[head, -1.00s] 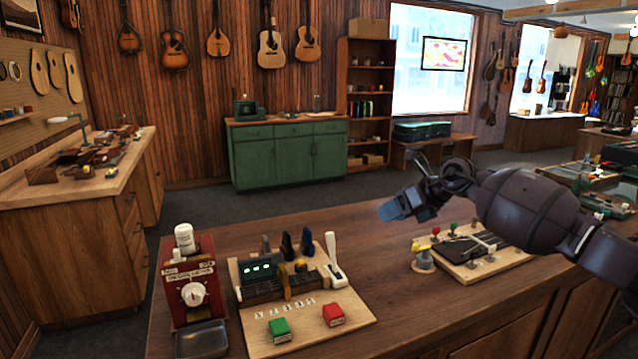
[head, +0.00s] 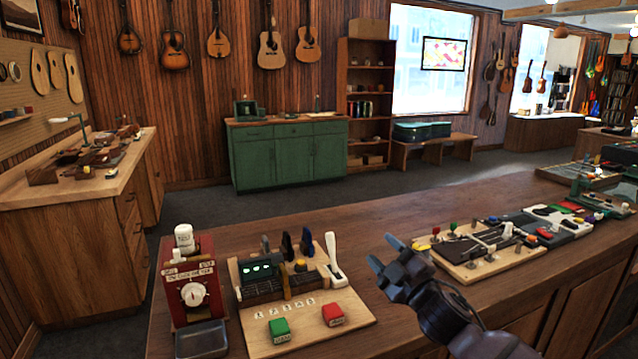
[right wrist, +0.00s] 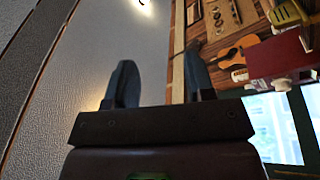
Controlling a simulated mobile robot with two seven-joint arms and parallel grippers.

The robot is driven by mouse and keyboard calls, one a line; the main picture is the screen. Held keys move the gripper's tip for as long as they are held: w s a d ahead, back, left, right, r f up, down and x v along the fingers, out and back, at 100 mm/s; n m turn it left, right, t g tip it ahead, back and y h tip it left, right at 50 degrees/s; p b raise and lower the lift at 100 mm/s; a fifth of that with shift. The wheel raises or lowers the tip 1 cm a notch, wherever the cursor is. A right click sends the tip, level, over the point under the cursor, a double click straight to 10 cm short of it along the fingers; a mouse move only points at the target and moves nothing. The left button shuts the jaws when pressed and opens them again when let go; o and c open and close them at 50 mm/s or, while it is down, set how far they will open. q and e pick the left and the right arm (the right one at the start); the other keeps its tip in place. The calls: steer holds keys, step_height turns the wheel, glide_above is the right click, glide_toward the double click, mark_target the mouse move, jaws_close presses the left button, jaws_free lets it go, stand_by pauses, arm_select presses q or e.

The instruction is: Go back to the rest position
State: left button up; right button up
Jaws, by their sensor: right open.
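My right gripper (head: 381,252) is in the head view, over the front part of the wooden counter (head: 400,225), between two wooden boards. Its two fingers are apart with nothing between them. In the right wrist view the same gripper (right wrist: 158,85) shows its two dark fingers spread and empty. My left gripper is not in the head view.
A board (head: 355,318) with a ukulele neck, green and red blocks and a white lever lies left of the gripper. A red machine (head: 192,258) stands further left. Another board (head: 470,270) with clamps lies to the right. Bare counter lies between the boards.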

steer(key=s+d+f+m+h, duration=0.1)
steer(key=s+f+m, duration=0.1)
steer(key=f, duration=0.1)
steer(key=s+d+f+m+h, duration=0.1)
steer(key=d+f+m+h, duration=0.1)
steer(key=f, duration=0.1)
steer(key=s+d+f+m+h, duration=0.1)
steer(key=s+f+m, duration=0.1)
steer(key=f, duration=0.1)
steer(key=shift+s+d+f+m+g, duration=0.15)
steer(key=shift+s+f+m+g, duration=0.1)
steer(key=shift+s+m+g, duration=0.1)
steer(key=s+d+f+m+g+h, duration=0.2)
steer(key=s+d+f+m, duration=0.1)
steer(key=s+f, duration=0.4)
steer(key=s+d+f+m+g+h, duration=0.1)
steer(key=s+d+f+m+h, duration=0.1)
steer(key=s+f, duration=0.6)
steer(key=s+d+f+m+g+h, duration=0.2)
steer(key=s+d+f+m, duration=0.2)
steer(key=s+f, duration=0.4)
steer(key=s+d, duration=0.1)
steer(key=s, duration=0.4)
steer(key=shift+s+f+g, duration=0.2)
steer(key=shift+s+g, duration=0.1)
steer(key=shift+g, duration=0.05)
